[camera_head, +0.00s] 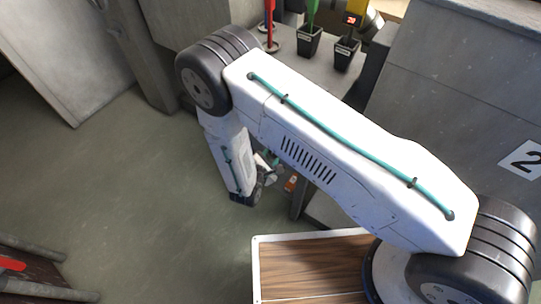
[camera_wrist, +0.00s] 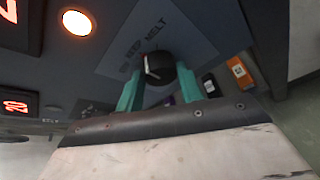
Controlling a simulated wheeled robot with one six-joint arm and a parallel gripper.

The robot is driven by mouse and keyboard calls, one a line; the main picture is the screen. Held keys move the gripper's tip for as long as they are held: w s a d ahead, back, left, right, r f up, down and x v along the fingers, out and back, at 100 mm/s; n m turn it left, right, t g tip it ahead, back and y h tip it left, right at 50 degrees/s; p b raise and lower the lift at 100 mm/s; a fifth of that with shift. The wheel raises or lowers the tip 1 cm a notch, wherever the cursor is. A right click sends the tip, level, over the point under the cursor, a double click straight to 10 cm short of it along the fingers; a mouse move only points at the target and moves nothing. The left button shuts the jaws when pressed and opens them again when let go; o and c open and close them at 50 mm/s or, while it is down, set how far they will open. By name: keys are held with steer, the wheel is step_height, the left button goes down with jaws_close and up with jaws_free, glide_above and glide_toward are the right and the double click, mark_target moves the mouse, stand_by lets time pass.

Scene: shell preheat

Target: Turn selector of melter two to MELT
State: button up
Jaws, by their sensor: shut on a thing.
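In the wrist view the black selector knob (camera_wrist: 159,69) sits on a grey label plate (camera_wrist: 185,30) that reads OFF, KEEP and MELT. My gripper (camera_wrist: 160,75) is shut on the knob, with one teal finger on each side. In the head view my gripper (camera_head: 268,165) is small and partly hidden by my arm, and the knob cannot be made out.
A round orange lamp (camera_wrist: 76,22) glows beside the label plate, and a red lit display (camera_wrist: 15,104) is at the left. An orange block (camera_wrist: 238,68) lies right of the knob. In the head view a "2" sign (camera_head: 524,160) is at the right. Open floor (camera_head: 110,190) is at left.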

steer(key=m+t, duration=0.1)
steer(key=m+y, duration=0.1)
steer(key=m, duration=0.1)
steer(key=shift+s+d+f+t, duration=0.1)
steer(key=shift+d+f+t, duration=0.05)
steer(key=shift+t, duration=0.25)
steer(key=shift+m+t+y, duration=0.3)
steer(key=shift+m+t, duration=0.6)
steer(key=shift+m, duration=0.7)
steer(key=o, duration=1)
steer(key=f+v, duration=0.1)
steer(key=v, duration=0.6)
steer(key=shift+s+r, duration=0.4)
steer(key=shift+r, duration=0.1)
